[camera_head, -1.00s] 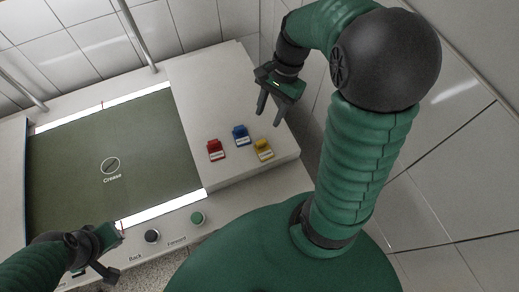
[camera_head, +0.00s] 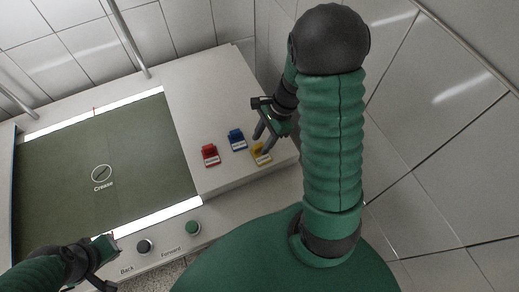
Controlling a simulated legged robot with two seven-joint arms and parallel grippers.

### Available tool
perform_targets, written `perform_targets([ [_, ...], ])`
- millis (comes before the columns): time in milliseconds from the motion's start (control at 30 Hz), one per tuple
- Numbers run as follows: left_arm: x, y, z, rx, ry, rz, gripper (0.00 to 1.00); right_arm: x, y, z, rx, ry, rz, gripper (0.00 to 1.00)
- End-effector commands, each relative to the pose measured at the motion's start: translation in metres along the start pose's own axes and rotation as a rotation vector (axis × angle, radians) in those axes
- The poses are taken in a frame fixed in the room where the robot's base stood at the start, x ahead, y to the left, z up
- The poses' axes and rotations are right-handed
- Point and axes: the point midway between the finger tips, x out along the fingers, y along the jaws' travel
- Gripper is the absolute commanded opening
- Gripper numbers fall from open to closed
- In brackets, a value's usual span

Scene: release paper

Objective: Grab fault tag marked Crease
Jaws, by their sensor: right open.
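Three small tags stand on the white surface: a red tag (camera_head: 210,155), a blue tag (camera_head: 237,140) and a yellow tag (camera_head: 260,154). Each has a white label whose print is too small to read. My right gripper (camera_head: 262,142) is open, with its fingers just above or beside the yellow tag; I cannot tell if they touch it. The fingers partly cover the yellow tag. The dark green panel (camera_head: 60,190) shows a circled mark with the word Crease. My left gripper (camera_head: 108,262) is at the bottom left, near the panel's front edge; its jaws are unclear.
A dark button (camera_head: 144,246) labelled Back and a green button (camera_head: 193,228) labelled Forward sit on the front ledge. The white surface (camera_head: 200,85) behind the tags is clear. A metal post (camera_head: 128,40) rises at the back. Tiled walls stand behind and to the right.

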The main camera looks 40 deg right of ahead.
Motion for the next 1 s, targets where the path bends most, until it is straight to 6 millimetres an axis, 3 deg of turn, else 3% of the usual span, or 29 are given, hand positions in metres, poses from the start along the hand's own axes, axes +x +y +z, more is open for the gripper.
perform_targets([
  [100,0.0011,0.0000,0.0003,0.000,0.000,0.000,0.00,0.0155,-0.0006,0.0004,-0.001,0.000,0.001,0.42],
  [333,0.0010,0.0000,0.0003,0.000,0.000,0.000,0.00,0.0173,-0.0009,0.0010,-0.002,0.000,-0.001,0.41],
  [633,0.0010,0.0000,0.0003,0.000,0.000,0.000,0.00,0.0170,-0.0009,0.0007,-0.002,0.000,-0.001,0.01],
  [1000,0.0010,0.0000,0.0003,0.000,0.000,0.000,0.00,0.0170,-0.0012,0.0006,-0.002,0.000,-0.001,0.00],
])
